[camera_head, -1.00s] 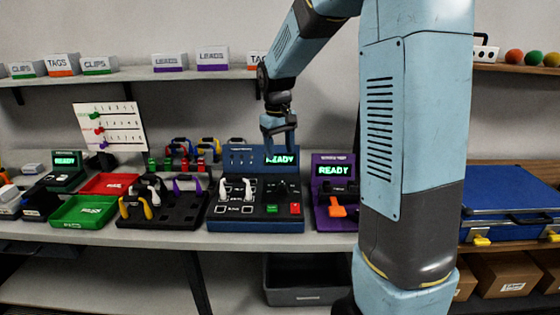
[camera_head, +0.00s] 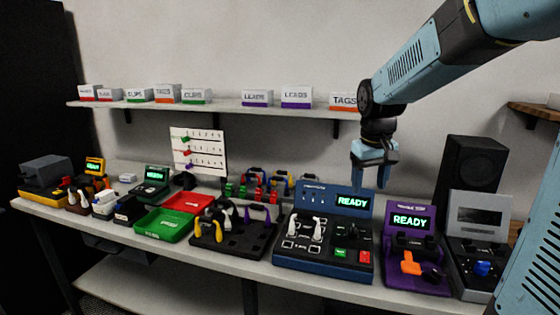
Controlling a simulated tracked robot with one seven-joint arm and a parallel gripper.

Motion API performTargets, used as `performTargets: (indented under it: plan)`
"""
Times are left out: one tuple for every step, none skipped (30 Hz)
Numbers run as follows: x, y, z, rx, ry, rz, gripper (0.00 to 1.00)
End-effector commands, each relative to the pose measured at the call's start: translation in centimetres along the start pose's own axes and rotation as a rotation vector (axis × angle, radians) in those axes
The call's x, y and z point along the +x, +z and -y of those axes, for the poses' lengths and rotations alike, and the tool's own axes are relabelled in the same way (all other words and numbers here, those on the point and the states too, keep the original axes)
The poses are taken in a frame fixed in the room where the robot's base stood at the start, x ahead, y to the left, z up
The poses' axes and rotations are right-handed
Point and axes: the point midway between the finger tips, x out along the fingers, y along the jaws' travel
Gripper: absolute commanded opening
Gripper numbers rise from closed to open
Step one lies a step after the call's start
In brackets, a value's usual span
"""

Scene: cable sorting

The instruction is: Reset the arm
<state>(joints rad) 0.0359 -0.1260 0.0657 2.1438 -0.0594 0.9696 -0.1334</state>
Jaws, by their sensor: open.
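My gripper (camera_head: 375,180) hangs pointing down in front of the wall, above and behind the right part of the blue console. Its jaws are open, with nothing seen between them. My pale blue arm reaches in from the upper right. The blue console (camera_head: 322,262) on the bench has a green READY screen and white leads lying on its front panel. The purple device (camera_head: 412,245) to its right also reads READY and has an orange handle.
A green tray (camera_head: 163,225) and a red tray (camera_head: 192,202) lie left of a dark holder (camera_head: 232,240) with coloured leads. A grey device (camera_head: 478,240) and a black speaker (camera_head: 470,170) stand right. A shelf (camera_head: 220,106) with labelled boxes runs behind the gripper.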

Motion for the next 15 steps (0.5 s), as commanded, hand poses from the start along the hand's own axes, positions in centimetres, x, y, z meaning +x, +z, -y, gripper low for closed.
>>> performTargets:
  plan:
    - [-0.9, 1.2, 0.2, 0.011, 0.003, -0.022, 0.62]
    - [-1.4, 1.8, 0.2, 0.019, 0.004, -0.034, 0.62]
    - [-1.9, 2.6, 0.4, 0.028, 0.005, -0.048, 0.62]
    - [-2.3, 3.3, 0.5, 0.035, 0.005, -0.060, 0.62]
    - [-2.7, 3.9, 0.5, 0.042, 0.006, -0.072, 0.62]
    - [-3.1, 4.8, 0.7, 0.051, 0.007, -0.086, 0.62]
    - [-3.5, 5.5, 0.7, 0.059, 0.007, -0.098, 0.62]
    - [-3.8, 6.1, 0.8, 0.066, 0.007, -0.109, 0.62]
    - [-4.2, 7.0, 0.9, 0.076, 0.008, -0.125, 0.62]
    - [-4.5, 7.7, 1.0, 0.083, 0.008, -0.137, 0.62]
    - [-4.7, 8.3, 1.1, 0.089, 0.007, -0.148, 0.62]
    - [-5.0, 9.2, 1.2, 0.098, 0.007, -0.164, 0.62]
    - [-5.2, 9.8, 1.4, 0.105, 0.006, -0.175, 0.62]
    - [-5.4, 10.5, 1.5, 0.112, 0.006, -0.187, 0.62]
    - [-5.6, 11.4, 1.6, 0.122, 0.004, -0.202, 0.62]
